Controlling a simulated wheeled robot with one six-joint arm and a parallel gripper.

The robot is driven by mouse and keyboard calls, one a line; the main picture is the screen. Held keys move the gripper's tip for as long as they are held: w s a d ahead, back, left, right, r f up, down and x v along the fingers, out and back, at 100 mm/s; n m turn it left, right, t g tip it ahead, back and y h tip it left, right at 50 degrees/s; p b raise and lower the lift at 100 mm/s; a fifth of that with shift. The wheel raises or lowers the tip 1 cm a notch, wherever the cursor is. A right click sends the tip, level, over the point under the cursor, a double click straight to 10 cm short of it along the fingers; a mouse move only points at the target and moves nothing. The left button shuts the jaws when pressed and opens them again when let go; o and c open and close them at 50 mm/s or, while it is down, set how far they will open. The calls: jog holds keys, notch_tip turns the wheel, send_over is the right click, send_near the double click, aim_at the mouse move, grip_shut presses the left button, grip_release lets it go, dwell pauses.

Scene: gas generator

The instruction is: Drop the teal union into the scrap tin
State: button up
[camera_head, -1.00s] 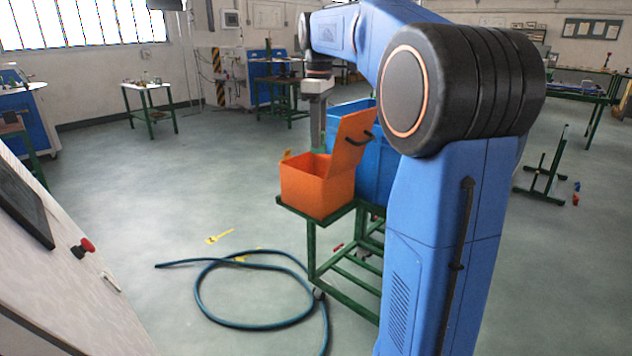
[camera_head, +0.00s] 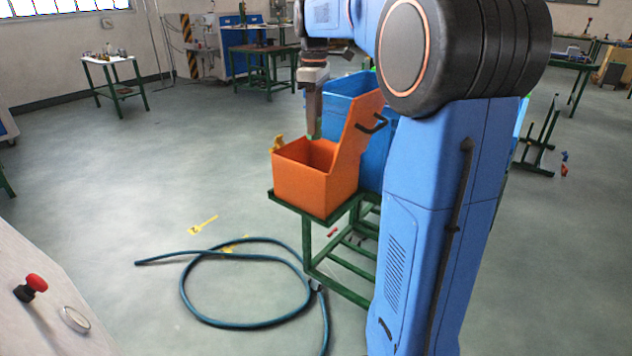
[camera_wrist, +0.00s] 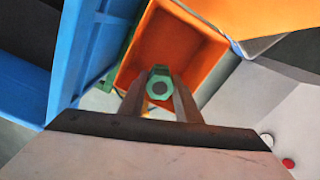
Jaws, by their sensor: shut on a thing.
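The teal union (camera_wrist: 159,84) is a small green ring-like piece with a dark round centre. It is held between the fingertips of my gripper (camera_wrist: 160,95), which is shut on it. In the head view my gripper (camera_head: 314,132) points down at the orange tin. The scrap tin appears to be this open orange box (camera_head: 315,190), with its lid raised at the right. In the wrist view the union is in front of the tin's open inside (camera_wrist: 188,50). Its exact height above the rim is hard to tell.
A blue bin (camera_head: 345,105) stands right behind the orange box. Both rest on a green-framed stand (camera_head: 310,240). The orange lid (camera_head: 362,125) rises beside my gripper. A dark hose (camera_head: 190,300) loops on the floor, and the floor to the left is mostly clear.

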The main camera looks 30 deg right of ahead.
jog(key=shift+f, duration=0.1)
jog(key=o, duration=1.2)
notch_tip(320, 180, up, 17)
jog(key=shift+r, duration=0.2)
jog(key=s+a+f+m+t, duration=0.1)
jog(key=s+a+f+m, duration=0.1)
jog(key=s+a+f, duration=0.45)
jog(key=s+a+f+m+t, duration=0.15)
jog(key=s+a+f, duration=0.25)
jog(key=s+f, duration=0.4)
jog(key=s+a+f+m, duration=0.1)
jog(key=s+f, duration=0.4)
jog(key=f, duration=0.1)
jog(key=s+a+f+m+t, duration=0.1)
jog(key=s+a+f+m, duration=0.1)
jog(key=s+f, duration=0.3)
jog(key=s+a+f+m+t, duration=0.1)
jog(key=s+a+f, duration=0.1)
jog(key=s+f, duration=0.3)
jog(key=shift+s+a+f+m, duration=0.1)
jog(key=shift+s+f+m, duration=0.1)
jog(key=shift+f, duration=0.6)
jog(key=shift+s+a+f+m, duration=0.1)
jog(key=shift+s+f+m, duration=0.1)
jog(key=shift+f, duration=0.6)
